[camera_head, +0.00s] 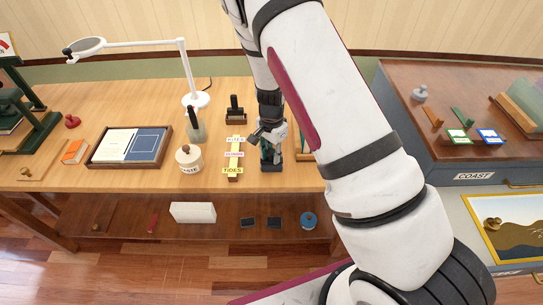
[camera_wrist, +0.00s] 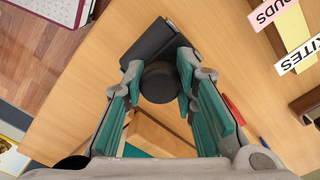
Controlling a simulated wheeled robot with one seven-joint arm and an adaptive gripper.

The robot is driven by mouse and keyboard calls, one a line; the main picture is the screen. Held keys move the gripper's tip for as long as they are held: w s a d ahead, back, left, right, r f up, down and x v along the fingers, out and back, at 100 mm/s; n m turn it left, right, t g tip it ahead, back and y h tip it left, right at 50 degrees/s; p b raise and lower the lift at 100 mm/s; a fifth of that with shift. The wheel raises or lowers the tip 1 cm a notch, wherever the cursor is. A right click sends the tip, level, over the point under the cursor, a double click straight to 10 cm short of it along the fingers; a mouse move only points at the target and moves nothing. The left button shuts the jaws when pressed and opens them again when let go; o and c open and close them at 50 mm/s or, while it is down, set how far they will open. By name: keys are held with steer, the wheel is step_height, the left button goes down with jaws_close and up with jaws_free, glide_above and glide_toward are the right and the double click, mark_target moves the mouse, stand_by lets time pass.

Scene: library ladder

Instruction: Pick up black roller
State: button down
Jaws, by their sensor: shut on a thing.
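My gripper (camera_head: 270,148) is over the wooden table near its front edge, pointing down. In the wrist view my gripper (camera_wrist: 160,82) has its two teal-padded fingers on either side of a dark round knob. This knob belongs to the black roller (camera_wrist: 152,42), whose dark block-shaped part sticks out beyond the fingertips. In the head view the roller's dark lower part (camera_head: 271,167) shows below the fingers, partly hidden by them. I cannot tell whether it touches the tabletop.
Labelled strips (camera_head: 233,170) lie just left of my gripper, and a white paste jar (camera_head: 189,159) stands further left. A dark upright tool (camera_head: 235,110) stands behind. A white lamp (camera_head: 196,98), a framed tray (camera_head: 130,147) and a grey cabinet (camera_head: 450,173) are around.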

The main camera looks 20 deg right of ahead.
mark_target(273, 150)
steer(key=r, duration=0.1)
steer(key=s+r, duration=0.1)
steer(key=r, duration=0.1)
steer(key=shift+d, duration=0.1)
steer(key=s+d+r+b, duration=0.1)
steer(key=s+d, duration=0.2)
steer(key=s, duration=1.1)
steer(key=shift+s, duration=0.35)
steer(key=shift+r, duration=0.1)
